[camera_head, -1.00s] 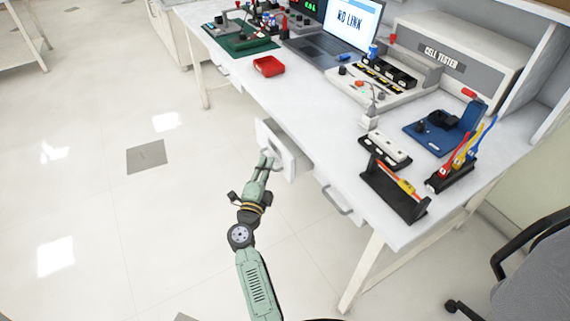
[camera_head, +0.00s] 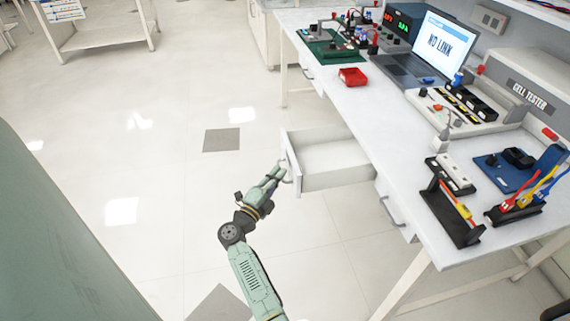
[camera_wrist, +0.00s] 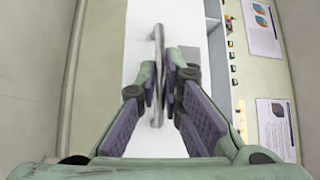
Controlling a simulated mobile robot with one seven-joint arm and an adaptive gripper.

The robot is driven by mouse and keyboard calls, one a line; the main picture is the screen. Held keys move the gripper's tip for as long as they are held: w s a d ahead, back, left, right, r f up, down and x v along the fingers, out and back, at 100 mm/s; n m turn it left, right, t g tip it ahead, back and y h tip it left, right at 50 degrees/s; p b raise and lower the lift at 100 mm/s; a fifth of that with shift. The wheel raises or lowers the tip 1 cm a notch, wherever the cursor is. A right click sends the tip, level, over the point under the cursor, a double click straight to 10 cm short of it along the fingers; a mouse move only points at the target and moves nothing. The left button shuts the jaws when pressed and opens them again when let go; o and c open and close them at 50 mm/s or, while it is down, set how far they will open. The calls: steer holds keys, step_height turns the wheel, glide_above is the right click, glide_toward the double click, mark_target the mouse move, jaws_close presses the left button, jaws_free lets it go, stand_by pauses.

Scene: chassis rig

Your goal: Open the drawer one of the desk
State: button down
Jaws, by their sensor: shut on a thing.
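The white desk (camera_head: 352,112) runs diagonally through the head view. One drawer (camera_head: 330,160) under its front edge is pulled well out, and its bare inside shows. My gripper (camera_head: 283,172) is at the front of this drawer, shut on its handle. In the wrist view the grey bar handle (camera_wrist: 158,60) passes between the two fingers of my gripper (camera_wrist: 166,92), with the white drawer front behind it. A second drawer with a handle (camera_head: 391,210) sits closed further right along the desk.
On the desk stand a red tray (camera_head: 353,77), a laptop (camera_head: 436,50), a cell tester (camera_head: 530,95), a blue fixture (camera_head: 520,165) and a dark rack (camera_head: 452,212). Desk legs stand at the right. The floor (camera_head: 170,180) left of the drawer is clear.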

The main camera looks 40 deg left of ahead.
steer(key=c, duration=1.7)
jaws_free()
steer(key=shift+s, duration=0.1)
steer(key=s, duration=0.4)
steer(key=s+d+f, duration=0.1)
steer(key=s, duration=0.6)
steer(key=shift+s+d+f, duration=0.25)
steer(key=shift+s+f, duration=0.1)
